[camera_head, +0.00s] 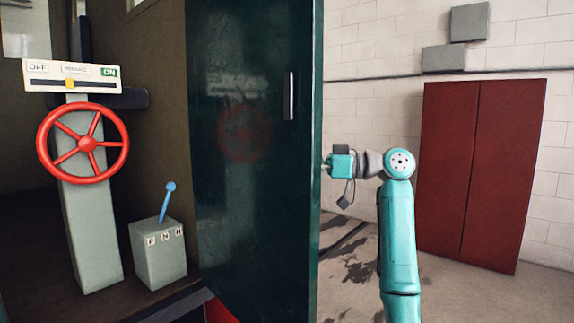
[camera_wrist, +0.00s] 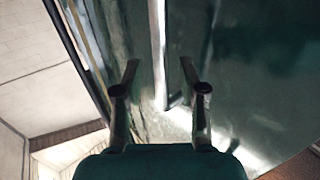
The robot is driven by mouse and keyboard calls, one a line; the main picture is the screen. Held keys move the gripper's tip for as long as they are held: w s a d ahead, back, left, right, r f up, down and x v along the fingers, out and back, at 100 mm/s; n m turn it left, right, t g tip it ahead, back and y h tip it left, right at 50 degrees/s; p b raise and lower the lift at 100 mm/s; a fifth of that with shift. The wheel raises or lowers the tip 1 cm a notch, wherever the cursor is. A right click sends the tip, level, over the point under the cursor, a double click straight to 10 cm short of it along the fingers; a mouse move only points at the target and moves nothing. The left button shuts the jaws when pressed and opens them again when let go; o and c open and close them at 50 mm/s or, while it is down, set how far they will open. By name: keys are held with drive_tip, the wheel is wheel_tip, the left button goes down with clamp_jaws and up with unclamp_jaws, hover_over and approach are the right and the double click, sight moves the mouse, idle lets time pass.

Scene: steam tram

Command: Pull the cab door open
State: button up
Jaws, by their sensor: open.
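The dark green, glossy cab door (camera_head: 255,190) fills the middle of the head view, standing out from the cab with the interior visible to its left. A dark upright handle (camera_head: 289,96) is on the face I see. My gripper (camera_head: 326,165) is at the door's right edge, on its other side, and its tips are partly hidden there. In the wrist view, my open gripper (camera_wrist: 159,64) faces a green door surface (camera_wrist: 250,75). A pale upright bar (camera_wrist: 158,45), looking like a handle, lies between the two fingers, with gaps on both sides. Contact cannot be told.
Inside the cab are a red handwheel (camera_head: 86,144) on a grey column and a blue lever (camera_head: 166,203) on a grey box. A dark red cabinet (camera_head: 482,175) stands by the white wall at right. Floor shows between my arm and the cabinet.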

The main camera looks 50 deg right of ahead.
drive_tip(key=v, duration=0.9)
drive_tip(key=shift+s+d, duration=0.1)
drive_tip(key=shift+d, duration=0.05)
